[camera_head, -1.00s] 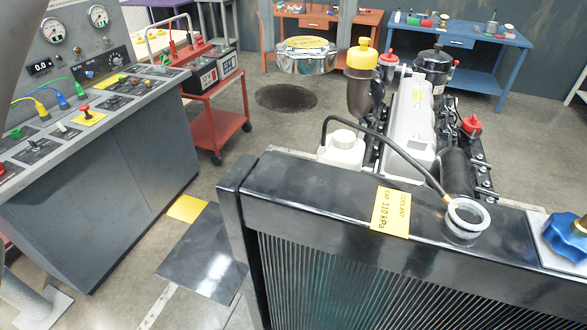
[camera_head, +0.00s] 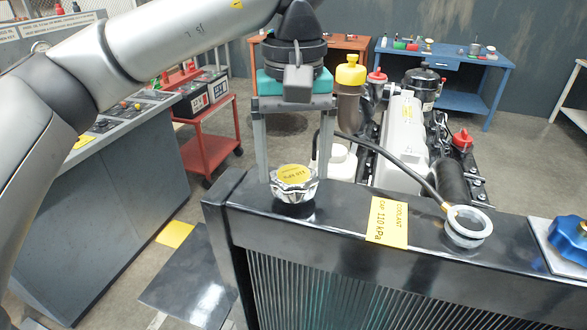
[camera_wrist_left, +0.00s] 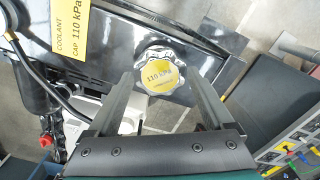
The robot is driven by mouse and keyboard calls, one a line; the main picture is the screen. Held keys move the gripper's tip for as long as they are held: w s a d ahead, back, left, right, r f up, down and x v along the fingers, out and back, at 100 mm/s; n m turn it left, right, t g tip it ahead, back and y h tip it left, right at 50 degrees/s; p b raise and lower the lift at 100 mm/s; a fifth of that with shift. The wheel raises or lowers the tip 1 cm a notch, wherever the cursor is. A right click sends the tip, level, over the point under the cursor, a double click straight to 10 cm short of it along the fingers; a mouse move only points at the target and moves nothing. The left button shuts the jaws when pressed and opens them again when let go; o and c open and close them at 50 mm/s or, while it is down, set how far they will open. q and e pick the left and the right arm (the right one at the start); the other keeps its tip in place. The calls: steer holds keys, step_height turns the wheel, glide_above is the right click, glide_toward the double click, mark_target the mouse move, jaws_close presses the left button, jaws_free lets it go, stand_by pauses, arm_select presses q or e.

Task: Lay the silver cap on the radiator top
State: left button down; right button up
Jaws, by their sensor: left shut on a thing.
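The silver cap (camera_head: 293,190) has a scalloped rim and a yellow "110 kPa" label on top. It is level, label up, between the fingertips of my left gripper (camera_head: 294,177), which is shut on it. The cap is at the left end of the black radiator top (camera_head: 335,212), very low over it; I cannot tell whether it touches. In the left wrist view the cap (camera_wrist_left: 158,73) shows between the two fingers, over the glossy radiator top (camera_wrist_left: 113,40). My right gripper is not in view.
A yellow coolant label (camera_head: 387,221) lies right of the cap, then the open filler neck (camera_head: 467,226) with a black hose (camera_head: 400,155), and a blue knob (camera_head: 570,238) at the far right. The engine (camera_head: 403,135) stands behind. A control console (camera_head: 120,200) is left.

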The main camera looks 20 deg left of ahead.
mark_target(294, 174)
arm_select(q)
steer(key=shift+f, duration=0.75)
steer(key=shift+f, duration=0.1)
jaws_free()
steer(key=shift+r, duration=0.35)
step_height(294, 174, up, 12)
steer(key=p, duration=0.1)
steer(key=shift+f, duration=0.2)
